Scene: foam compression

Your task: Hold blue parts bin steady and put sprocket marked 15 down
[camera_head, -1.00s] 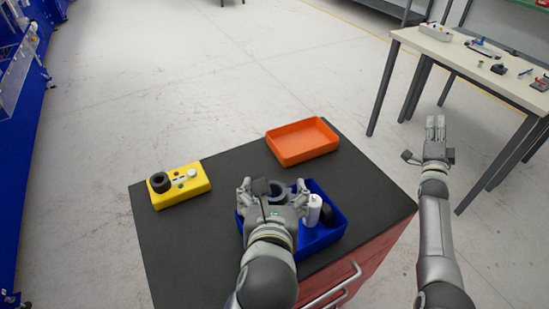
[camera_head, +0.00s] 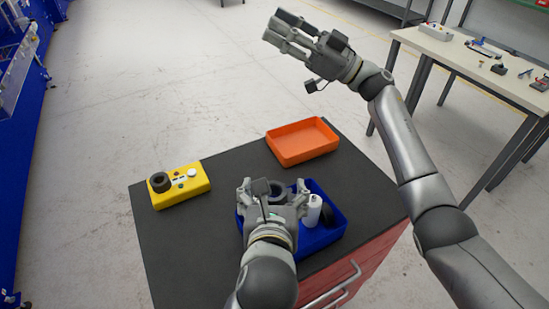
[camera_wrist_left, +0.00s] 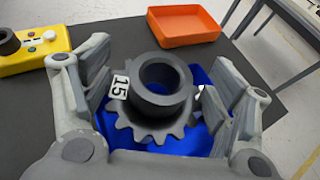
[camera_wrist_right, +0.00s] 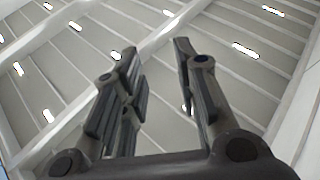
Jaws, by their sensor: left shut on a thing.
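The dark grey sprocket marked 15 (camera_wrist_left: 160,95) sits between the fingers of my left gripper (camera_wrist_left: 165,85), its label beside the left finger. My left gripper (camera_head: 272,188) is shut on it, low over the blue parts bin (camera_head: 322,238). The sprocket's ring (camera_head: 278,188) shows between the fingers in the head view. Blue bin floor (camera_wrist_left: 200,140) shows around the teeth; whether the sprocket touches it I cannot tell. My right gripper (camera_head: 283,32) is raised, away from the bin. Its fingers (camera_wrist_right: 158,75) are apart and empty, against the ceiling.
The bin also holds a white cylinder (camera_head: 312,211) and a black round part (camera_head: 327,214). On the dark cabinet top (camera_head: 200,250) are an orange tray (camera_head: 302,143) and a yellow box (camera_head: 185,186) with a black ring (camera_head: 160,182). A light table (camera_head: 430,45) stands at right.

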